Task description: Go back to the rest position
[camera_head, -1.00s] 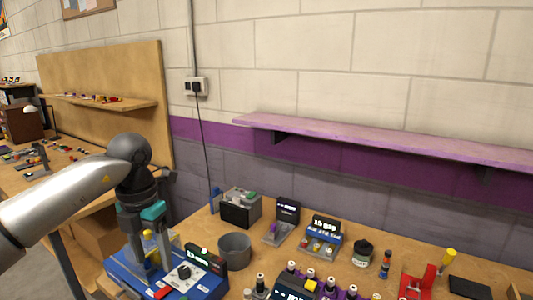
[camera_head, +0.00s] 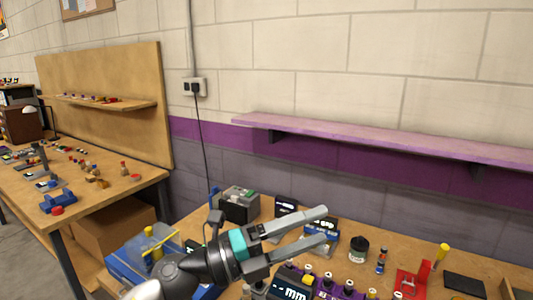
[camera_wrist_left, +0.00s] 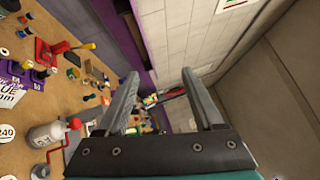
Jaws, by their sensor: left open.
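My left gripper (camera_head: 325,226) is open and empty in the head view. Its two grey fingers point right, above the middle of the workbench. The same fingers show in the left wrist view (camera_wrist_left: 160,90), spread apart with nothing between them. The left arm comes in from the bottom of the head view and partly hides the blue device (camera_head: 130,265) at the bench's left end. My right gripper is in neither view.
The workbench (camera_head: 430,262) holds a grey box (camera_head: 240,205), a dark jar (camera_head: 358,249), a red holder (camera_head: 410,283) and a black pad (camera_head: 464,284). A purple shelf (camera_head: 380,138) juts from the wall above. A second table (camera_head: 110,190) stands at left.

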